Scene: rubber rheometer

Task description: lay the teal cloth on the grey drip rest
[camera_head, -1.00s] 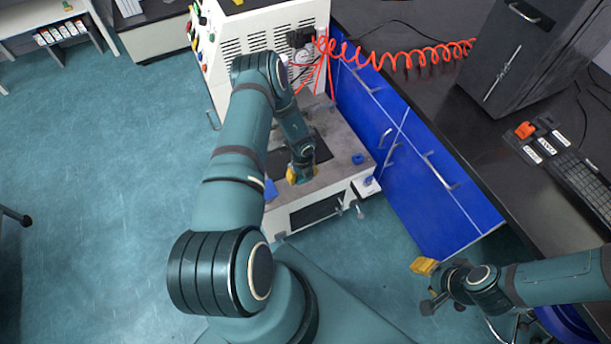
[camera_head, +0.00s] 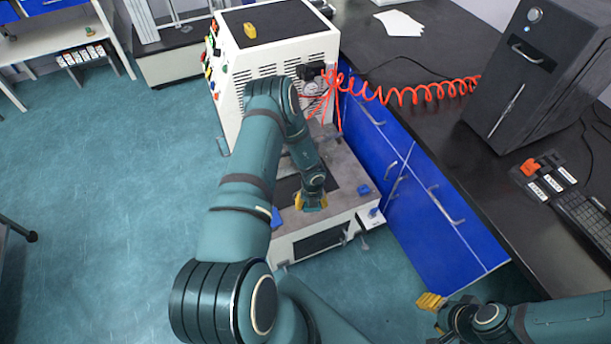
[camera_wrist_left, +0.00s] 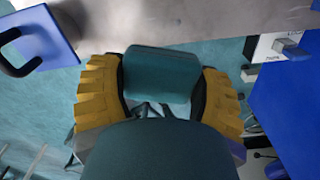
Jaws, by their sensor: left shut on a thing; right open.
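My left gripper (camera_head: 311,202) is low over the front of the white machine's grey deck. In the left wrist view its ribbed yellow fingers (camera_wrist_left: 160,92) are shut on a smooth teal piece (camera_wrist_left: 160,72), which matches the teal cloth in colour. In the head view the arm and gripper hide this piece. I cannot pick out the grey drip rest for certain; a grey surface (camera_wrist_left: 190,18) crosses the top of the left wrist view. My right gripper (camera_head: 431,301) is open, over the floor at the lower right, away from the machine.
The white machine (camera_head: 257,55) rises behind the deck, with a yellow object (camera_head: 250,30) on top. Blue pieces (camera_head: 363,189) sit at the deck's edges. Blue cabinets (camera_head: 430,215) and a dark counter (camera_head: 440,125) close off the right. An orange coiled hose (camera_head: 420,95) runs across.

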